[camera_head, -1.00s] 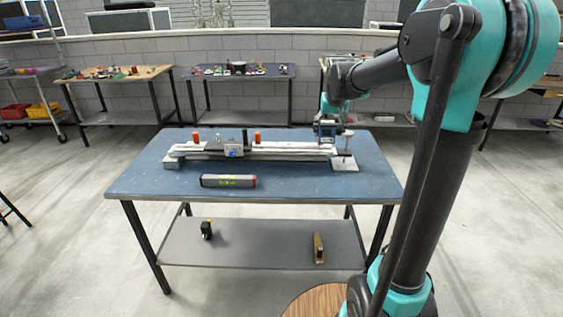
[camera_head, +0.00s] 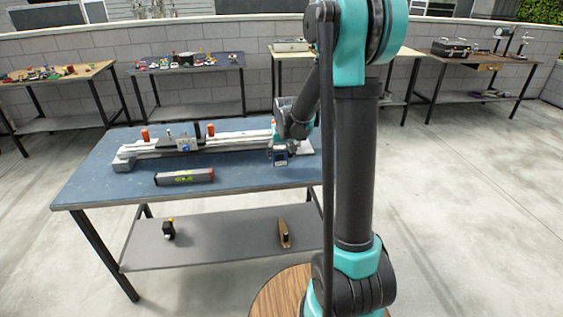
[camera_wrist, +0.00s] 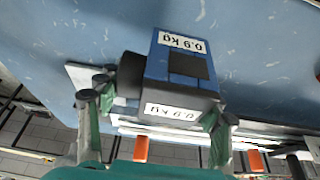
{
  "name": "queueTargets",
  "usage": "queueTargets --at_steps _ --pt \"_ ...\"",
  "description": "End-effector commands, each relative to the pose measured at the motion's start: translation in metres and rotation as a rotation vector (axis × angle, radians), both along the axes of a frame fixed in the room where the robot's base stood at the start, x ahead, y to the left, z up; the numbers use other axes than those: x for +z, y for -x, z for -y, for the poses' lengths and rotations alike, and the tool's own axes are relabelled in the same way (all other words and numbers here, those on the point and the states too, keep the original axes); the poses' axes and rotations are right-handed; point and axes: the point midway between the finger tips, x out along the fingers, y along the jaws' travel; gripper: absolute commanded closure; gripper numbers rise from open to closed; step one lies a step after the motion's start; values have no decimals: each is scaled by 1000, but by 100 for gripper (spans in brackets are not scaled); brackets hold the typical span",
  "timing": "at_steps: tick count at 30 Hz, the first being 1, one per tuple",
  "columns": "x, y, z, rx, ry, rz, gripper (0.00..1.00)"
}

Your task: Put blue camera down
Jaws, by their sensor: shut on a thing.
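The blue camera (camera_wrist: 180,72) is a blue and dark box with white "0.9 kg" labels and a dark round part on one side. My gripper (camera_wrist: 155,112) is shut on it, with one finger on each side, in the wrist view. I cannot tell whether the camera touches the table top.
A white rail (camera_head: 205,143) with orange knobs lies along the table's back. A dark grey box (camera_head: 185,177) lies near the front edge. The lower shelf (camera_head: 225,236) holds two small items. Other tables stand along the wall. The table's front right is bare.

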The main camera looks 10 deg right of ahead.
Motion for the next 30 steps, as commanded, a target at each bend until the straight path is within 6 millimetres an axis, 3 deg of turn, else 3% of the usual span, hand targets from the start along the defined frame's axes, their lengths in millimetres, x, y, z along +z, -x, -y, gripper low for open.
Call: queueTargets --at_steps 9,23,24,28,30 --pt "-34 0 0 0 0 1 55" --pt "-40 0 0 0 0 1 55" --pt "-40 0 0 0 0 0 29" --pt "-39 0 0 0 0 0 13" --pt "-39 0 0 0 0 0 13"
